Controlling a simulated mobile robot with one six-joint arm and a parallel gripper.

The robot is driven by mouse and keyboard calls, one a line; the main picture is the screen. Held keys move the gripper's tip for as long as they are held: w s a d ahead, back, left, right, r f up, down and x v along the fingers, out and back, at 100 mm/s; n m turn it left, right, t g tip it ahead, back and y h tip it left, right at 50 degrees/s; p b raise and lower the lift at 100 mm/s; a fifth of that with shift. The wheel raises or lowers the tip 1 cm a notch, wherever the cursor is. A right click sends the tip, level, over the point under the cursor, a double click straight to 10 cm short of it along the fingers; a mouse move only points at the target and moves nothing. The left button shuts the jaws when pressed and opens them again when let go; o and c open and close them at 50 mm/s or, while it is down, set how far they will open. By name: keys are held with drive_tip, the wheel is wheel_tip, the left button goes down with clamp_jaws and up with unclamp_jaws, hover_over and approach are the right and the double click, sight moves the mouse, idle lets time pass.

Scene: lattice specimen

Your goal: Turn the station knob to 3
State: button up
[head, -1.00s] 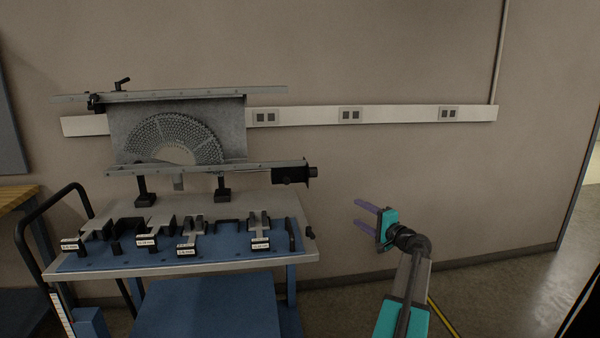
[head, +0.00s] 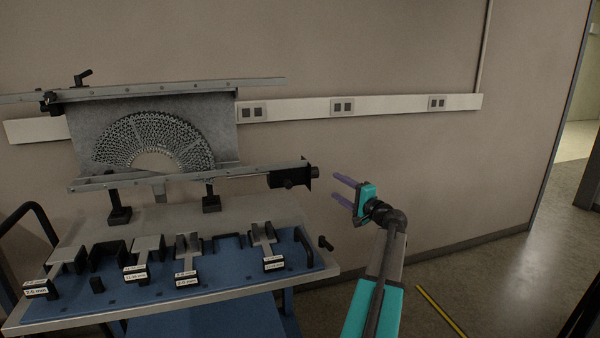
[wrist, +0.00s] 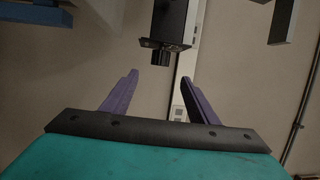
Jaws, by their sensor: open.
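The station (head: 150,95) is a metal frame with a grey panel and a fan-shaped lattice on a bench. A black box (head: 289,177) sits at the right end of its lower rail. In the wrist view a small dark cylindrical knob (wrist: 160,56) sticks out from the black box's end plate (wrist: 168,42). No number on it is readable. My gripper (head: 340,188) is open and empty, to the right of the black box and apart from it. In the wrist view its purple fingers (wrist: 160,85) stand either side of empty space, with the knob beyond their tips.
The blue-topped bench (head: 215,285) carries several labelled blocks and metal pieces. A small dark knob (head: 326,243) projects at the bench's right edge. A wall rail with outlets (head: 342,106) runs behind. Floor to the right is clear, with a yellow strip (head: 441,312).

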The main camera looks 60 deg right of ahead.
sight(317, 174)
drive_tip(key=shift+w, duration=0.3)
drive_tip(key=shift+w, duration=0.1)
drive_tip(key=p+x, duration=0.1)
drive_tip(key=x, duration=1.2)
drive_tip(key=shift+w+d+p, duration=0.1)
drive_tip(key=shift+w+p, duration=0.2)
drive_tip(key=shift+w, duration=0.1)
drive_tip(key=shift+r, duration=0.15)
drive_tip(key=c, duration=1)
